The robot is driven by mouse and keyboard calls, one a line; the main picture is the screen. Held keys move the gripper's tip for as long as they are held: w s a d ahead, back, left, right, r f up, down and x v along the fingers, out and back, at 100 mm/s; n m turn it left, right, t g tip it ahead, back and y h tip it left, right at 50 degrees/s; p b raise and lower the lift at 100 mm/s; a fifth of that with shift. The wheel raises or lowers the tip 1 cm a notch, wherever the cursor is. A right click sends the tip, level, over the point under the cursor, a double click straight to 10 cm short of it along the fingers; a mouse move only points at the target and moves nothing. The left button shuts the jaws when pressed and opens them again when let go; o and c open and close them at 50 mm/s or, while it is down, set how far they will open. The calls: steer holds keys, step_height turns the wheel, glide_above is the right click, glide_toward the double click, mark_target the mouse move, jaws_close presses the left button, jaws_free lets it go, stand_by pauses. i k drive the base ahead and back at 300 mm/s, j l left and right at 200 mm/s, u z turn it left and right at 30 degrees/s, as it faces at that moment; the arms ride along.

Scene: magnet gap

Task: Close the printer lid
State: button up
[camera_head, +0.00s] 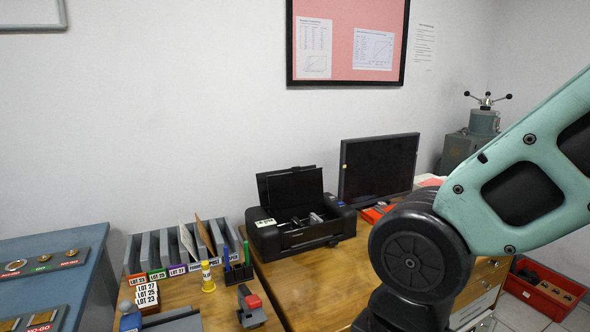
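The black printer (300,232) stands on the wooden desk near the wall, in the middle of the head view. Its lid (291,190) is raised and leans back, and the inside of the printer is exposed. My arm fills the right side of the view, to the right of the printer and apart from it. My gripper is not visible in this view.
A black monitor (379,168) stands just right of the printer. Left of it are a grey file sorter (160,250), a pen holder (238,273), a yellow bottle (208,278) and a stapler-like tool (250,306). The desk (310,288) is bare in front of the printer.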

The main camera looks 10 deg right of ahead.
mark_target(297, 187)
steer(key=i+l, duration=0.15)
steer(key=l, duration=0.2)
steer(key=i+l+u, duration=0.15)
steer(key=l, duration=0.2)
steer(key=i+l, duration=0.1)
steer(key=l, duration=0.3)
steer(key=i+l+u, duration=0.15)
steer(key=i, duration=0.3)
steer(key=i+l+u, duration=0.2)
steer(key=i, duration=0.2)
